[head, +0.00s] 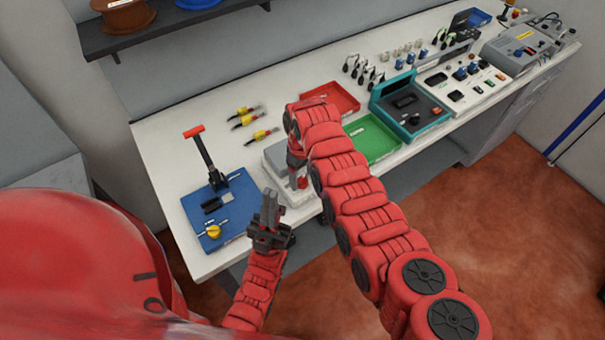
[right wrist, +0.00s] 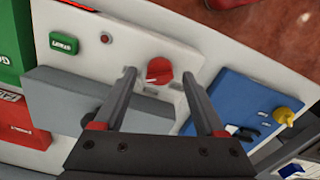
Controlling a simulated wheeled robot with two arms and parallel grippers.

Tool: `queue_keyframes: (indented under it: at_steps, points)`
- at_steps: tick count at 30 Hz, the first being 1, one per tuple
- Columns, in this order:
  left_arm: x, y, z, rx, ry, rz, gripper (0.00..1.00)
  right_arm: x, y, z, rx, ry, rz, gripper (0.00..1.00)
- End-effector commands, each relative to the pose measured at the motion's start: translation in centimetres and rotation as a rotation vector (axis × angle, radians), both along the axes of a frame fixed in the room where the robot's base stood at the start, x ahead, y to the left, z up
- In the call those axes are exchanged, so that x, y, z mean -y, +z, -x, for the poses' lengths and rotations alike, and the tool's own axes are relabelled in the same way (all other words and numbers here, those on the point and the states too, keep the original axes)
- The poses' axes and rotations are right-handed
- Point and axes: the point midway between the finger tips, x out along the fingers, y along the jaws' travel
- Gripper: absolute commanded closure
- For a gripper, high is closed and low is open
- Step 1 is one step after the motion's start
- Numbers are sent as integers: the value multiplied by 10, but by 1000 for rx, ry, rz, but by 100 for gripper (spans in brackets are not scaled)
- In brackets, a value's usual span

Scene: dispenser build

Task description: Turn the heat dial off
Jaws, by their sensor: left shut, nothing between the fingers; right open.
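The heat dial (right wrist: 159,71) is a round red knob on the front of a white box (right wrist: 205,40) in the right wrist view. My right gripper (right wrist: 158,78) is open, with one finger on either side of the dial in the picture. I cannot tell whether the fingers touch it. In the head view the box (head: 275,158) stands on the bench, and my right arm hides much of it and of the right gripper. My left gripper (head: 268,209) is shut and empty, in front of the bench edge.
A blue base with a black lever press (head: 208,160) and a yellow knob (head: 214,231) stands left of the box. Green (head: 376,138) and red (head: 340,97) trays lie to the right and behind. A small green button (right wrist: 64,43) and red lamp (right wrist: 105,38) are near the dial.

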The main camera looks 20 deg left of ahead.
Motion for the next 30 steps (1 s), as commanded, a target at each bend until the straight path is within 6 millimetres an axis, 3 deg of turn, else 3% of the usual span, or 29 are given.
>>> queue_keyframes:
  at_steps: [14,26,30]
  points:
    - [0,3,0,0,0,0,100,1,-10,0,0,-2,0,27]
    - [0,3,0,0,0,0,100,1,-9,0,0,-2,-1,99]
    - [0,2,0,0,0,0,100,1,-9,0,0,-2,-1,100]
